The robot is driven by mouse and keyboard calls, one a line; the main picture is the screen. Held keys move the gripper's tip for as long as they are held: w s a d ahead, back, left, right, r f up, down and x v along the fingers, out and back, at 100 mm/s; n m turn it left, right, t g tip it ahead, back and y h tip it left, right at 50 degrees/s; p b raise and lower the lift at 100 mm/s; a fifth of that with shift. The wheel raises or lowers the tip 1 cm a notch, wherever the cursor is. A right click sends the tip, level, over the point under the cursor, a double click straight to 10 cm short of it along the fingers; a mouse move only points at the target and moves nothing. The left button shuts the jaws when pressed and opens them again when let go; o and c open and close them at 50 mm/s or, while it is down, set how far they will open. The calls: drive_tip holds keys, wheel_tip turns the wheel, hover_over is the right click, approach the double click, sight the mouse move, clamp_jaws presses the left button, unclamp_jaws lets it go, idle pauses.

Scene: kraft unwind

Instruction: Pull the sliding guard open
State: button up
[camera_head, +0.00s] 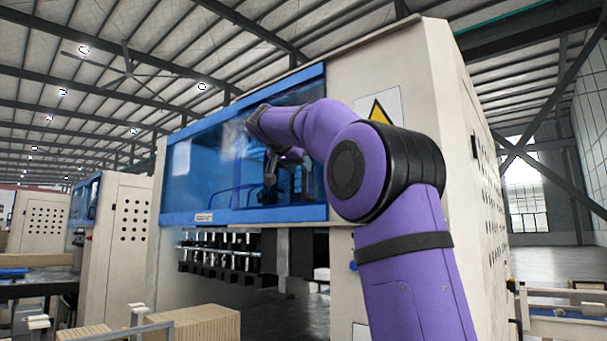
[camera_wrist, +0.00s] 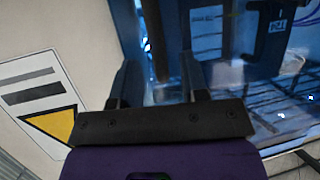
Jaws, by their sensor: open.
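The sliding guard (camera_head: 205,170) is a blue-framed, see-through panel across the upper front of the cream machine. My gripper (camera_head: 269,178) is in front of the guard's right part in the head view, partly hidden by my purple arm. In the wrist view my gripper (camera_wrist: 158,80) is open, its two dark fingers apart. A dark upright bar (camera_wrist: 152,38) shows between the fingers; I cannot tell whether it is the guard's handle or whether a finger touches it. Blue glazing (camera_wrist: 230,80) fills the right of the wrist view.
A yellow warning sign (camera_head: 378,112) is on the cream panel right of the guard, and shows at left in the wrist view (camera_wrist: 55,124). Black tooling (camera_head: 218,255) hangs below the guard. Stacked brown board (camera_head: 205,325) stands at the lower front. Another machine (camera_head: 112,225) stands at left.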

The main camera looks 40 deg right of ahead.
sight(305, 193)
drive_tip(key=shift+x, duration=1.9)
drive_tip(key=shift+c, duration=0.5)
clamp_jaws()
